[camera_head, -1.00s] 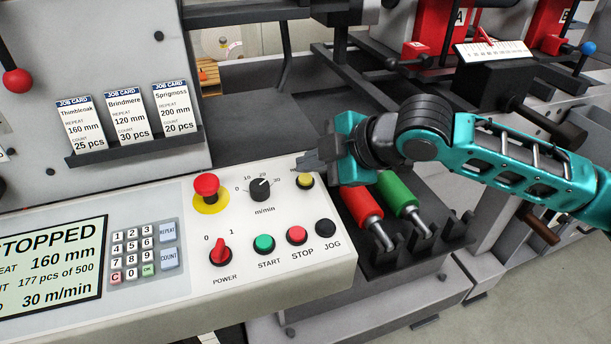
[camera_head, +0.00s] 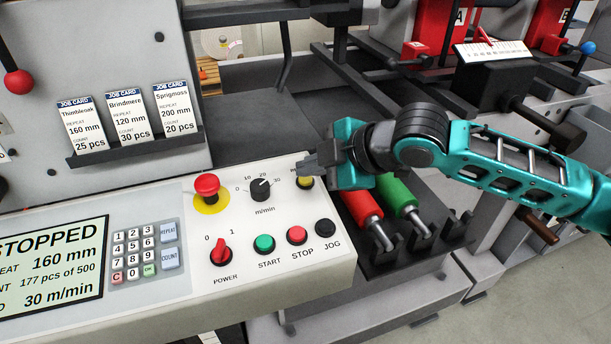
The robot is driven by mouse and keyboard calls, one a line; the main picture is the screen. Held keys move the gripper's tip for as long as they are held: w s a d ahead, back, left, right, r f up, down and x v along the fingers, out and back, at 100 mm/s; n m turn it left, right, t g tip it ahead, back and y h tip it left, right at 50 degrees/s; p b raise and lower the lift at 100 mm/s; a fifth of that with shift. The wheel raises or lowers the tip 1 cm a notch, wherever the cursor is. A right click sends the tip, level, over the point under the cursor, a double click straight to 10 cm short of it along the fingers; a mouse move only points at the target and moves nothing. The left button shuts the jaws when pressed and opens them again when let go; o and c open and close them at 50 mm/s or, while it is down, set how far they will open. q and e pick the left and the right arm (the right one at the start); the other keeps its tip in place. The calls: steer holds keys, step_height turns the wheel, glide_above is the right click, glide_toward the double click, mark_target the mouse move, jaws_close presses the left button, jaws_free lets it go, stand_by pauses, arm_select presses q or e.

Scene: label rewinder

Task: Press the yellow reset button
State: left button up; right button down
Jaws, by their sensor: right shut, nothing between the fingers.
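The yellow reset button (camera_head: 305,182) sits at the upper right corner of the white control panel (camera_head: 215,285). Its label is mostly hidden behind my right gripper. My right gripper (camera_head: 303,167) comes in from the right, shut and empty, with its fingertips just above and behind the button in the picture. I cannot tell whether the fingertips touch the button. My left gripper is out of view.
The panel also bears a red emergency stop (camera_head: 207,186), a speed knob (camera_head: 260,189), a power switch (camera_head: 220,251), and start (camera_head: 264,244), stop (camera_head: 297,236) and jog (camera_head: 325,228) buttons. The display (camera_head: 50,265) reads STOPPED. Red (camera_head: 361,205) and green (camera_head: 398,192) rollers lie right of the panel.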

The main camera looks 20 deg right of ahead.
mark_target(313, 192)
steer(key=shift+f, duration=0.5)
stand_by(0.4)
steer(key=shift+r, duration=0.1)
steer(key=shift+r+p, duration=0.8)
steer(key=shift+p, duration=0.4)
steer(key=r+p, duration=0.3)
steer(key=shift+s+r+p, duration=0.15)
steer(key=shift+s+p, duration=0.1)
steer(key=shift+p, duration=0.1)
steer(key=shift+s+r, duration=0.2)
steer(key=shift+r, duration=0.65)
